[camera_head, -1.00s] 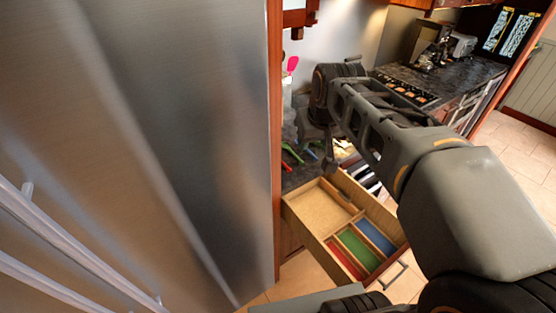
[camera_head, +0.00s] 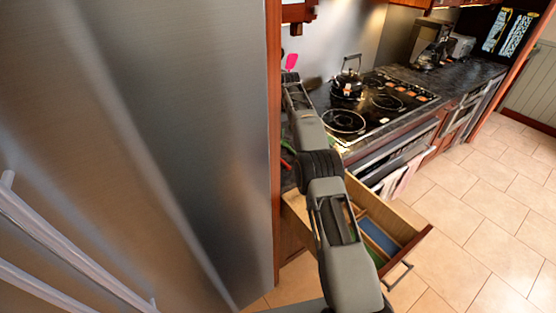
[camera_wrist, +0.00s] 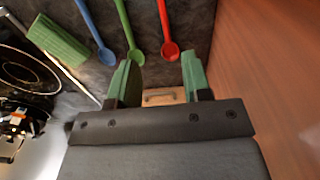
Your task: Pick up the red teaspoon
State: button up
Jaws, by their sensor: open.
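In the wrist view the red teaspoon (camera_wrist: 169,48) lies on the dark counter, its bowl toward my gripper and its handle running to the top edge. A green spoon (camera_wrist: 135,54) and a blue spoon (camera_wrist: 105,54) lie to its left. My gripper (camera_wrist: 158,72) is open and empty, with green-padded fingertips apart. In the picture, the red bowl lies just above the gap between the fingertips, nearer the right one; the height between them is unclear. In the head view my arm hides most of the spoons, and a bit of red (camera_head: 287,163) shows beside it.
A wooden panel (camera_wrist: 260,70) stands close on the right in the wrist view. A green ridged block (camera_wrist: 58,40) lies left of the spoons. In the head view an open drawer (camera_head: 410,243) is below my arm, a steel fridge (camera_head: 150,130) at left, and a stove with a kettle (camera_head: 347,84) behind.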

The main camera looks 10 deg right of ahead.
jog(key=b, duration=0.3)
send_over(285, 162)
notch_tip(285, 162, down, 9)
jog(key=shift+f, duration=0.1)
jog(key=shift+a+f+p, duration=0.1)
jog(key=shift+f+p, duration=0.65)
jog(key=shift+f, duration=2.5)
jog(key=shift+c, duration=0.2)
grip_shut()
